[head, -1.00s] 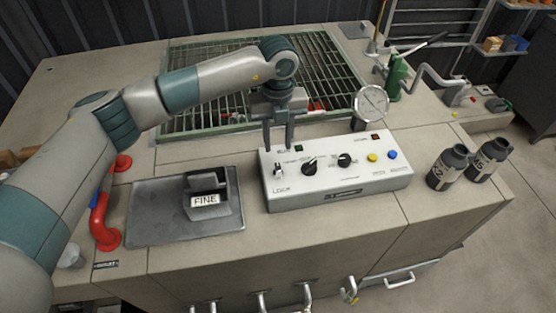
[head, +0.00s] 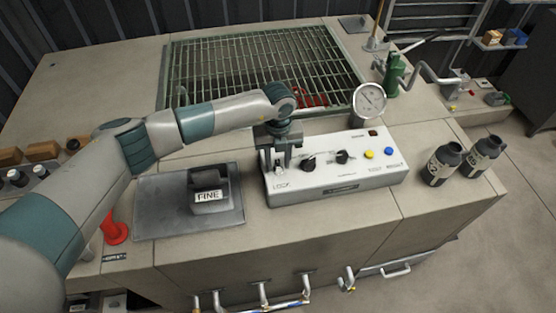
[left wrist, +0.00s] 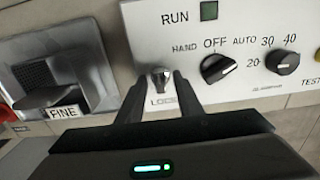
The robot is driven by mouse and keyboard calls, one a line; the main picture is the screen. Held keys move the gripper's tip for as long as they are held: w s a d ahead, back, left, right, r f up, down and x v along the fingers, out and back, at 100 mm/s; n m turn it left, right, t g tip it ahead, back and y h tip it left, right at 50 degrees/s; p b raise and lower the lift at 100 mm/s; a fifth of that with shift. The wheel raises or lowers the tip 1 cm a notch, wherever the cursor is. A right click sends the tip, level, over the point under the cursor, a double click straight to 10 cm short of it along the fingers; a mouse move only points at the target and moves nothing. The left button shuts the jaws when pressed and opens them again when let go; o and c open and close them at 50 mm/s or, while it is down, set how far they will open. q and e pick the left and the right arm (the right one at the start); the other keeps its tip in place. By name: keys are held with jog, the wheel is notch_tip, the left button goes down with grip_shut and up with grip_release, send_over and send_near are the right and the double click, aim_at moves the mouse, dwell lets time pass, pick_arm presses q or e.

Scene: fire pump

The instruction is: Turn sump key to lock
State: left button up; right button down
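The white control panel (head: 335,175) stands on the bench with a small metal sump key (left wrist: 160,74) at its left end, above the word LOCK. In the left wrist view the key sits upright in its switch. My left gripper (head: 281,166) is pointing down at that end of the panel. In the left wrist view its two dark fingers (left wrist: 160,88) are apart, one on each side of the key, with gaps showing. I cannot tell how deep the fingertips reach around it. My right gripper is not in view.
Right of the key are a HAND/OFF/AUTO knob (left wrist: 219,68), a second knob (left wrist: 282,62), and yellow and blue buttons. A FINE pedal (head: 210,190) on a dark plate lies left. Behind are a grating (head: 255,65) and a gauge (head: 369,98); dark bottles (head: 443,165) stand right.

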pick_arm(q)
grip_shut()
